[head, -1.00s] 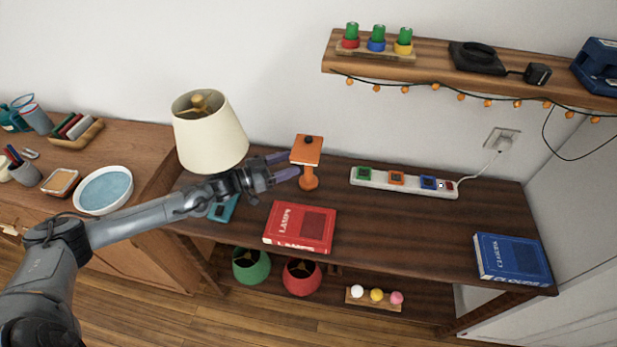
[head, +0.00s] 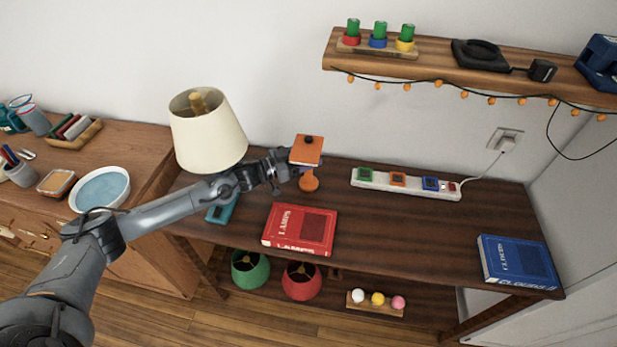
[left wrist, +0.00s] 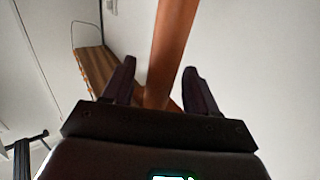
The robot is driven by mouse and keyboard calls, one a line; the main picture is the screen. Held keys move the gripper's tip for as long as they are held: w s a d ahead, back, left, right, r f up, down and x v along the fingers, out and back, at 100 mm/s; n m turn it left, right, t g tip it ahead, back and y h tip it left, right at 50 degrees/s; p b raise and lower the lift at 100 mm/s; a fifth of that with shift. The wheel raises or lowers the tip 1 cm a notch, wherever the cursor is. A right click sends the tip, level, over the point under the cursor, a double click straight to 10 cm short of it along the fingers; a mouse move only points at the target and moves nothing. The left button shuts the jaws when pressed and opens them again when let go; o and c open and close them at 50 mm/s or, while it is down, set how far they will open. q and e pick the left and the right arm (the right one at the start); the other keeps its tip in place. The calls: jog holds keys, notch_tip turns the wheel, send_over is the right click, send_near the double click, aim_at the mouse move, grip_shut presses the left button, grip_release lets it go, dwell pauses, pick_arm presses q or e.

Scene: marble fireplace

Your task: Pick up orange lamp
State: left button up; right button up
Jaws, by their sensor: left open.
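The orange lamp (head: 308,182) stands upright on the dark wooden table, with a square orange head (head: 306,149) on top and a round base. My left gripper (head: 296,166) comes in from the left at the lamp, just below its head. In the left wrist view the orange lamp's stem (left wrist: 168,55) runs between the two dark fingers of my left gripper (left wrist: 158,82). The fingers are open, with a gap on both sides of the stem. The fingertips are partly hidden by the lamp's head in the head view. My right gripper is in neither view.
A large cream-shaded lamp (head: 207,135) stands just behind my left forearm. A red book (head: 300,228) lies in front of the orange lamp. A power strip (head: 405,184) lies to its right, and a blue book (head: 517,262) farther right. A wooden shelf (head: 440,60) hangs above.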

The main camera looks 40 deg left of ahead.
pick_arm(q)
grip_shut()
dwell(0.4)
jog(key=shift+r, duration=0.1)
